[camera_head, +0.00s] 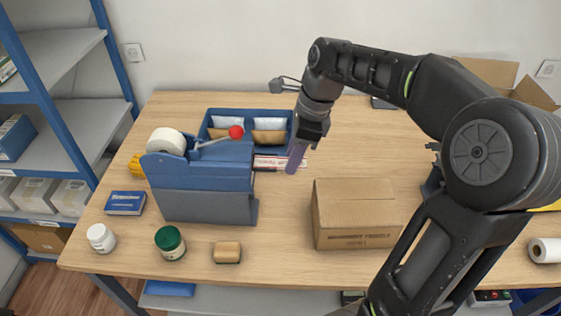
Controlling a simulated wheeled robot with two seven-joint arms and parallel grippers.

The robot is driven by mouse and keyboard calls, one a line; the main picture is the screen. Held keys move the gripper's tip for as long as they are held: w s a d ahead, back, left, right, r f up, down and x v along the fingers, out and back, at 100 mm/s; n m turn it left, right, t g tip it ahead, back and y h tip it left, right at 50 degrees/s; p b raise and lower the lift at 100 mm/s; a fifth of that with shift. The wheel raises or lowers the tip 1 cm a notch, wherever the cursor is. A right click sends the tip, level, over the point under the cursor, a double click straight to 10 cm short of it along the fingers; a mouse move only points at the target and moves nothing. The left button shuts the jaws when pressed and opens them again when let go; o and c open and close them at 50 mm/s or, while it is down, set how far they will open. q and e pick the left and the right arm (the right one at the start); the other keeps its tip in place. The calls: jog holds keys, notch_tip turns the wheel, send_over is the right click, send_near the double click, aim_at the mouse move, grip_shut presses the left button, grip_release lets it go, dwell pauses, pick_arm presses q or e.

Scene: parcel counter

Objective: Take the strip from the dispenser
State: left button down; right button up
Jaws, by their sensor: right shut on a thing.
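The dispenser (205,170) is a blue and grey block on the left half of the counter, with a white roll (167,141) on top and a lever ending in a red knob (236,132). My right gripper (303,140) is right of the dispenser, above the counter, and is shut on a narrow purplish strip (296,158) that hangs down. The strip looks apart from the dispenser. The fingers are small and dark, so the grip is hard to make out. My left gripper is not in view.
A blue tray (284,116) with envelopes lies behind the dispenser. A white jar (101,238), a green jar (170,243) and a tan block (227,252) stand along the front edge.

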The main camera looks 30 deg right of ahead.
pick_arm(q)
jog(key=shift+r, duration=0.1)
pick_arm(e)
jog(key=shift+r, duration=0.1)
jog(key=shift+s+d+r+p, duration=0.2)
jog(key=shift+r+p, duration=0.5)
jog(key=shift+p, duration=0.1)
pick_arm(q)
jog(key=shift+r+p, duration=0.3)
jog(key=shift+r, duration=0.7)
pick_arm(e)
jog(key=shift+v, duration=0.75)
jog(key=shift+d+r, duration=0.1)
